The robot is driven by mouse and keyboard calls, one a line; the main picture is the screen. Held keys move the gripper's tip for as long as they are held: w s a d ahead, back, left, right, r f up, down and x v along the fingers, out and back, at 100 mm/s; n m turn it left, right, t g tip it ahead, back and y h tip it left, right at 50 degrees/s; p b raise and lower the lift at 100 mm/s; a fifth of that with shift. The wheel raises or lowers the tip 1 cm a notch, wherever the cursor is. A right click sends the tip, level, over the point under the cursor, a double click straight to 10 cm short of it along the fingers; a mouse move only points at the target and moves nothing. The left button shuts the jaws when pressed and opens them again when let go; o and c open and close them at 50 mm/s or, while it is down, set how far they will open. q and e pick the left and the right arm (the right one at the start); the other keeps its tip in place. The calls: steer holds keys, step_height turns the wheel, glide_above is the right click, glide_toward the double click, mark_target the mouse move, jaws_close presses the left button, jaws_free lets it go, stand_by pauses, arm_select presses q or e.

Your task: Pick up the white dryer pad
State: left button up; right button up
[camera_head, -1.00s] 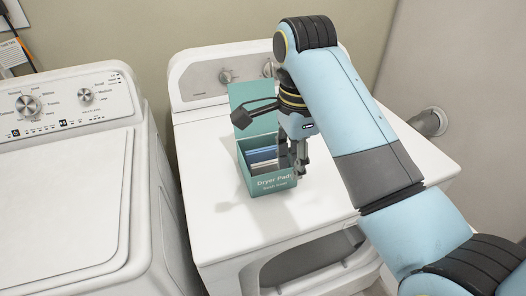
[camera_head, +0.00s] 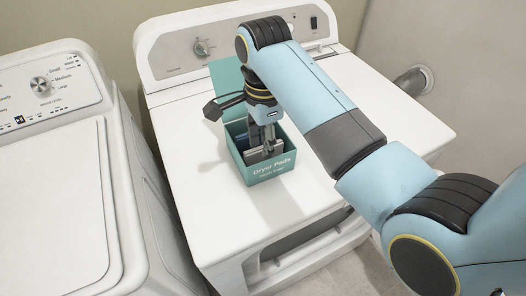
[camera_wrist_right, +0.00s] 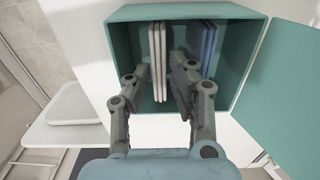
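The teal dryer pad box (camera_head: 268,170) stands open on the white dryer, its lid (camera_head: 226,76) raised at the back. In the right wrist view, white pads (camera_wrist_right: 157,42) stand upright inside the box (camera_wrist_right: 128,42), with blue pads (camera_wrist_right: 206,48) beside them to the right. My right gripper (camera_head: 262,148) reaches down into the box. In the wrist view its two fingers (camera_wrist_right: 161,72) are apart, one on each side of the white pads, with the blue pads beyond the right finger. Contact with the pads cannot be told. In the head view the gripper hides much of the pads. My left gripper is not in view.
The dryer top (camera_head: 335,130) is clear around the box. A white washer (camera_head: 50,185) stands to the left, across a narrow gap. The dryer's control panel (camera_head: 190,50) rises behind the box. A duct outlet (camera_head: 412,82) is on the wall at right.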

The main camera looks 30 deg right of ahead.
step_height(320, 180, down, 3)
steer(key=shift+f, duration=0.1)
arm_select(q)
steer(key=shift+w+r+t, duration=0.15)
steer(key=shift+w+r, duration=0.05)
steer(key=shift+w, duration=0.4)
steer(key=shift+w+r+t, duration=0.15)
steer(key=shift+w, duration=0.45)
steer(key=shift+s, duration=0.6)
arm_select(e)
steer(key=c, duration=0.3)
steer(key=shift+c, duration=0.2)
